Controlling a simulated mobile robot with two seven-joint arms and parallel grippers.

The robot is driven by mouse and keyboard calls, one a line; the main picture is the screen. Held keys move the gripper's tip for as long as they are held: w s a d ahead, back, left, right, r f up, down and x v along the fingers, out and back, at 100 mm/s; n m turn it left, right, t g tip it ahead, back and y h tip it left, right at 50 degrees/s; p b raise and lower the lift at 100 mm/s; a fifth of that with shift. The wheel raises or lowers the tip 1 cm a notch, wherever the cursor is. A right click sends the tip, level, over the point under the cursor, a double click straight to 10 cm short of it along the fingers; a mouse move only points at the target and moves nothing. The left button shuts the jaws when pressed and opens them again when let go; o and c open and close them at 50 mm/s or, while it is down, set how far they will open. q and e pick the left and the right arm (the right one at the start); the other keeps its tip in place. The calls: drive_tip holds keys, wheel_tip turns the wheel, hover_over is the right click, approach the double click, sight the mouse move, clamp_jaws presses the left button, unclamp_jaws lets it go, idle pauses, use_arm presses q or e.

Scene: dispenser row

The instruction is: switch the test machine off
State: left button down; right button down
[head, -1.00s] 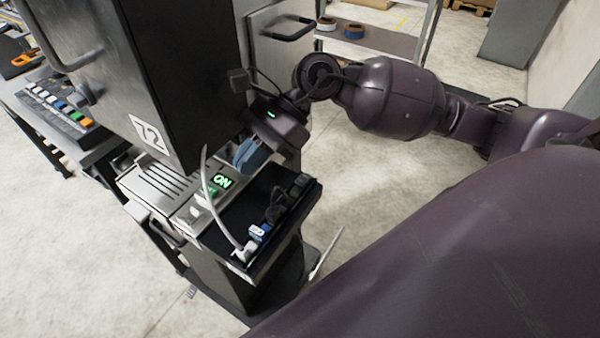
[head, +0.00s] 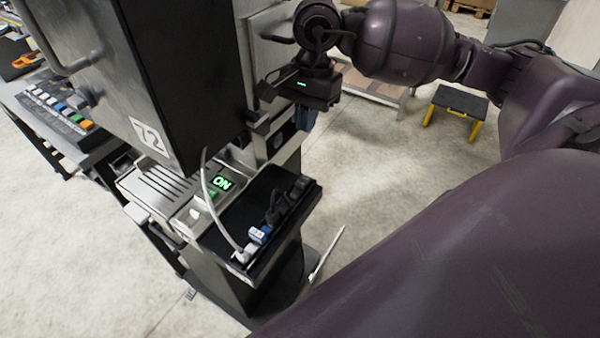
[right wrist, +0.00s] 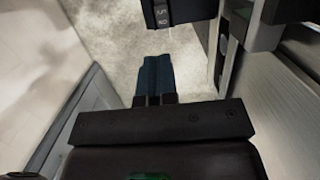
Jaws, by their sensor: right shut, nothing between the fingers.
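The test machine is a dark cabinet (head: 185,75) marked 72, with a metal base panel (head: 150,183) below it. A small display (head: 221,183) on the panel glows green and reads ON. A green-lit control (head: 211,193) sits just below the display, too small to read. My right gripper (head: 304,119) is beyond the panel, above and to the right of the display, and apart from it. Its blue fingers are shut and empty, and they show in the right wrist view (right wrist: 154,78) over the floor. My left gripper is not in view.
A black shelf (head: 232,222) in front of the panel holds a blue-and-white plug (head: 259,234), dark plugs and a white cable (head: 218,215). A bench at left carries a box of coloured buttons (head: 60,110). A yellow-legged stool (head: 460,101) stands on open floor.

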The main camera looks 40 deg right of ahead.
sight(299, 185)
drive_tip(key=shift+f, duration=0.15)
drive_tip(key=f, duration=0.4)
drive_tip(key=a+f, duration=0.1)
drive_tip(key=f, duration=0.3)
drive_tip(key=a+f+p, duration=0.1)
drive_tip(key=f, duration=0.3)
drive_tip(key=shift+s, duration=0.4)
drive_tip(key=shift+f, duration=0.65)
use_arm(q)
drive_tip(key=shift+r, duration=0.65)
use_arm(e)
drive_tip(key=shift+f, duration=0.15)
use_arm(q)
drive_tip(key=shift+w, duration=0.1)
